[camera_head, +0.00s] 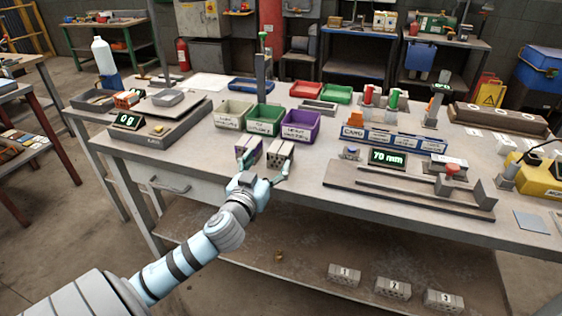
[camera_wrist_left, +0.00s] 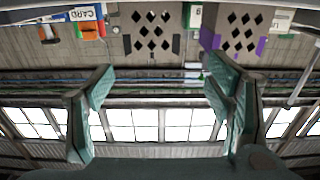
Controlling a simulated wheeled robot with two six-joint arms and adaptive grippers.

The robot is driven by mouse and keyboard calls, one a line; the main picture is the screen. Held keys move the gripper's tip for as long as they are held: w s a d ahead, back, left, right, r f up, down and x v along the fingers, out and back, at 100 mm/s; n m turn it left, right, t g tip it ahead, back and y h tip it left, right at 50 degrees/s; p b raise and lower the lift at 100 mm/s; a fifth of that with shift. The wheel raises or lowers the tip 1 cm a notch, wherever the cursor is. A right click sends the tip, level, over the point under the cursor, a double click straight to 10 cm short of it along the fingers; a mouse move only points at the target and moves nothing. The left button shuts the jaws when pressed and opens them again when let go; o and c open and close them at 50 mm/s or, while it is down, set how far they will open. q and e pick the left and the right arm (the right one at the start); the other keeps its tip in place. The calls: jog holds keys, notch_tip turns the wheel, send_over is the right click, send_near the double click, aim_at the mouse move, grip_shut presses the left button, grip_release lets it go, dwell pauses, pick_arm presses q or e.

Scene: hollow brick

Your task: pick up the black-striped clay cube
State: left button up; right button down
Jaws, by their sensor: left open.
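The black-striped clay cube (camera_head: 281,153) stands on the workbench, the right one of two hollow bricks. In the left wrist view, which is upside down, the black-striped cube (camera_wrist_left: 152,32) shows diamond-shaped holes and dark marks at its sides. A purple-striped brick (camera_head: 250,151) stands close beside it on the left; it also shows in the wrist view (camera_wrist_left: 238,32). My left gripper (camera_head: 265,167) is open and empty in front of the bricks, its fingers spread. In the wrist view the black-striped cube lies beyond the gap between the fingers (camera_wrist_left: 160,88). My right gripper is not in view.
White, green (camera_head: 265,120) and purple (camera_head: 300,126) bins stand behind the bricks. A scale (camera_head: 160,123) is at the left. A gauge reading 70 mm (camera_head: 388,157) sits at the right. Numbered bricks (camera_head: 344,274) lie on the lower shelf.

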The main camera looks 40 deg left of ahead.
aim_at(277, 158)
pick_arm(q)
jog(key=w, duration=0.2)
jog(key=w+a+f, duration=0.1)
jog(key=w, duration=0.1)
jog(key=w+b, duration=0.1)
jog(key=w, duration=0.1)
jog(key=shift+w+a+f, duration=0.2)
jog(key=shift+w+f, duration=0.15)
jog(key=shift+s, duration=0.1)
jog(key=c, duration=1.4)
